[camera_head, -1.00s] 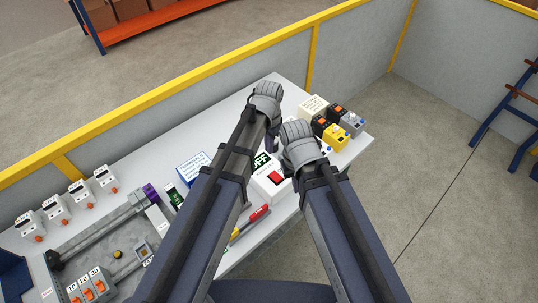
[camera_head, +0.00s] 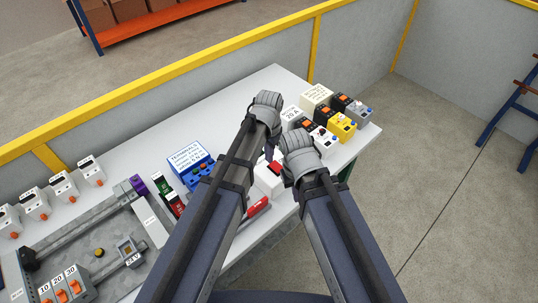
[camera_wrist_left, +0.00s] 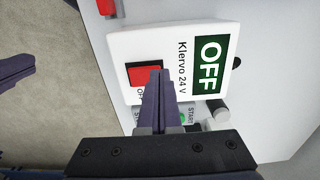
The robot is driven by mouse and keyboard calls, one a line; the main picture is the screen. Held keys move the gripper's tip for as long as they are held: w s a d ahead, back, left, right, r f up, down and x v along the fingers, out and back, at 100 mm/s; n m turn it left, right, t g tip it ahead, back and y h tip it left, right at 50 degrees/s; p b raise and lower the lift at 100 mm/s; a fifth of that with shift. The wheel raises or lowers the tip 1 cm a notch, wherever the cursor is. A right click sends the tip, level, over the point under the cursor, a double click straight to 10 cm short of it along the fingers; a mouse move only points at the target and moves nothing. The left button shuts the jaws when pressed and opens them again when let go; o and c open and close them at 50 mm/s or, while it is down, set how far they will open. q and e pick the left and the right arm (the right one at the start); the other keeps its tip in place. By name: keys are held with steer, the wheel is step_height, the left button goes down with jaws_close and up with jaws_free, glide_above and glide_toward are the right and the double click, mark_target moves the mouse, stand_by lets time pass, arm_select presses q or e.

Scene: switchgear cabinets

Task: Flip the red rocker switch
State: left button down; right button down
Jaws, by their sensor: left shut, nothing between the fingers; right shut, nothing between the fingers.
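The red rocker switch (camera_wrist_left: 144,76) sits on a white box (camera_wrist_left: 190,38) with a green OFF label and the print "Klervo 24 V". In the head view the red rocker (camera_head: 274,167) shows between my two wrists, and the white box (camera_head: 267,184) is partly covered by my arms. My left gripper (camera_wrist_left: 157,75) is shut and empty, its tips over the lower right part of the rocker; I cannot tell whether they touch. My right gripper (camera_wrist_left: 30,62) shows in part at the left edge of the left wrist view, apart from the box.
A green START button (camera_wrist_left: 184,118) lies just below the box. A blue box (camera_head: 190,165) stands left of my left arm. Several black, yellow and grey devices (camera_head: 340,122) stand at the table's right end. A red-handled tool (camera_head: 257,207) lies near the front edge.

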arm_select(q)
steer(key=shift+f+b, duration=0.35)
steer(key=shift+f, duration=0.4)
arm_select(e)
steer(key=shift+f, duration=0.8)
arm_select(q)
steer(key=shift+w+a+f+b, duration=0.1)
steer(key=shift+f+b, duration=0.3)
steer(key=shift+f, duration=0.05)
steer(key=shift+r, duration=0.25)
arm_select(e)
steer(key=shift+f, duration=0.15)
arm_select(q)
steer(key=shift+r+p, duration=0.1)
steer(key=shift+p, duration=0.2)
steer(key=shift+r+p, duration=0.7)
steer(key=shift+p, duration=0.05)
arm_select(e)
steer(key=shift+r, duration=0.8)
